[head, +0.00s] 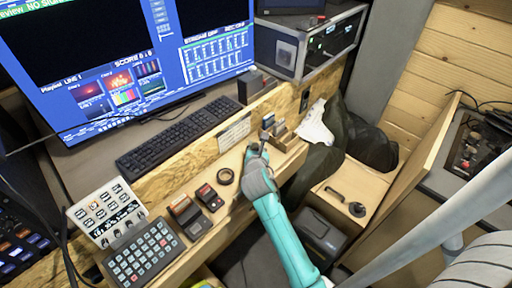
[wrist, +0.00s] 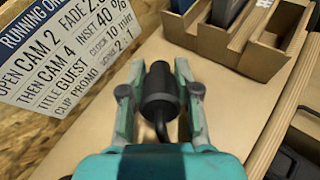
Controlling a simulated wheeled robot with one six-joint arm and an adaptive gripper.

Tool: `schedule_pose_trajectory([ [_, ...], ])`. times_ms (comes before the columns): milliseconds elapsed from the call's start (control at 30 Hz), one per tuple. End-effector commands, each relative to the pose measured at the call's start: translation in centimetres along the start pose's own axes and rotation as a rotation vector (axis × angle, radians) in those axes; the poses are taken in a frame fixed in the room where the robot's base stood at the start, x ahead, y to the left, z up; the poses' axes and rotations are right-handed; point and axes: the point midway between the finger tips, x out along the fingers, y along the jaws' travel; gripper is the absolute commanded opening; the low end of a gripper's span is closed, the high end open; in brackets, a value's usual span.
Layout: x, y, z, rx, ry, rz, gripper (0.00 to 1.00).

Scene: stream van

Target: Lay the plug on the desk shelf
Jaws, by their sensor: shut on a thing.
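The plug (wrist: 160,98) is a black, rounded cylinder with a dark cord bending down from its near end. It sits between the two fingers of my gripper (wrist: 160,91), which is shut on it. In the head view my gripper (head: 254,152) is over the right part of the pale wooden desk shelf (head: 225,217), near the front of the wooden backboard; the plug is too small to make out there. The bare shelf surface also shows in the wrist view (wrist: 232,108) below the plug. Whether the plug touches it, I cannot tell.
A slotted wooden holder (wrist: 240,52) with dark items stands just beyond and right of the plug. A printed sheet (wrist: 62,45) is on the backboard at left.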

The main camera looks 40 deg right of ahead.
Motion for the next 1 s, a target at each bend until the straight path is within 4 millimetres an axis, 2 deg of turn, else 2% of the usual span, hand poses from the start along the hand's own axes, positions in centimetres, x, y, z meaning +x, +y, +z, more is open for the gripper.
schedule_pose_trajectory([
  [133,0.1,0.0,-0.2,0.0,0.0,0.0,0.0],
  [167,0.1,-0.1,-0.3,0.0,0.0,0.0,0.34],
  [200,0.1,0.0,-0.2,0.0,0.0,0.0,0.44],
  [267,0.1,0.0,-0.2,0.0,0.0,0.0,0.57],
  [667,-0.3,0.0,0.0,0.0,0.0,0.0,0.57],
  [767,-1.5,0.1,-0.1,0.0,0.001,0.002,0.57],
  [1000,-6.2,0.1,-0.1,-0.001,0.001,0.003,0.57],
])
